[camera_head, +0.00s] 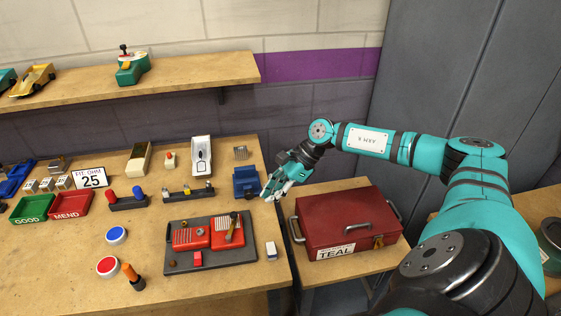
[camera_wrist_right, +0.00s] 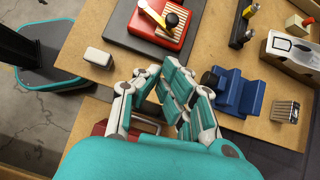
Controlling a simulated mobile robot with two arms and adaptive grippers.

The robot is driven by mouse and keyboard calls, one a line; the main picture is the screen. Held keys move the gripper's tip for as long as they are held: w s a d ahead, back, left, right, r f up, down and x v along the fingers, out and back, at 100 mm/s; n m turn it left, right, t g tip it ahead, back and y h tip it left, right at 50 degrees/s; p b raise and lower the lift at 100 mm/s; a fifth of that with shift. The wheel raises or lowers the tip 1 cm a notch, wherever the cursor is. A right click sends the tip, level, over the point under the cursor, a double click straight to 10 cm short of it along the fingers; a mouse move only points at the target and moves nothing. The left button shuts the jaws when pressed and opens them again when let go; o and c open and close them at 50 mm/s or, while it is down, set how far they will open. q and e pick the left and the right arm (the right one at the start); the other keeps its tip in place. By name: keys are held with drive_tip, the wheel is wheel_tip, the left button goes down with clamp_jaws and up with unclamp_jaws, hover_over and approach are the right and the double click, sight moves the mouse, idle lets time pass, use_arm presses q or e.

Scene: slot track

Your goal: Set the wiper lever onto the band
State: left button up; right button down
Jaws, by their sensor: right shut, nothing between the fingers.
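The red controller (camera_head: 190,243) lies opened on a dark grey mat (camera_head: 210,263). The brass-coloured wiper lever (camera_head: 231,230) with a black knob is on its right part; it also shows in the right wrist view (camera_wrist_right: 152,13). The striped band (camera_wrist_right: 182,30) lies beside and partly behind the lever and knob there; I cannot tell whether the lever touches it. My right gripper (camera_head: 268,192) is shut and empty, above the bench's right edge, up and right of the controller. Its fingers show in the wrist view (camera_wrist_right: 157,80). My left gripper is out of view.
A blue fixture (camera_head: 246,183) stands close to my right gripper. A small white block (camera_head: 271,251) lies right of the mat. A maroon toolbox (camera_head: 345,222) sits at the right. Red and blue discs, an orange-handled tool (camera_head: 131,275) and trays (camera_head: 72,206) are left.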

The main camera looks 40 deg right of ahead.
sight(231, 226)
drive_tip(key=p+x, duration=0.1)
drive_tip(key=x, duration=0.2)
drive_tip(key=shift+a+f, duration=0.1)
drive_tip(key=shift+a, duration=0.25)
drive_tip(key=a+p, duration=0.1)
drive_tip(key=w+a+f, duration=0.1)
drive_tip(key=a, duration=0.1)
drive_tip(key=shift+w+p, duration=0.3)
drive_tip(key=shift+p, duration=0.05)
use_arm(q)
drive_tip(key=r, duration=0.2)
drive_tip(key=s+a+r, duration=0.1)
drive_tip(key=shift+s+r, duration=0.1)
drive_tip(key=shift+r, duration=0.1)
use_arm(e)
drive_tip(key=shift+w+a+f, duration=0.15)
drive_tip(key=shift+a, duration=0.1)
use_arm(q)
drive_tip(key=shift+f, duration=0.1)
use_arm(e)
drive_tip(key=shift+f, duration=0.1)
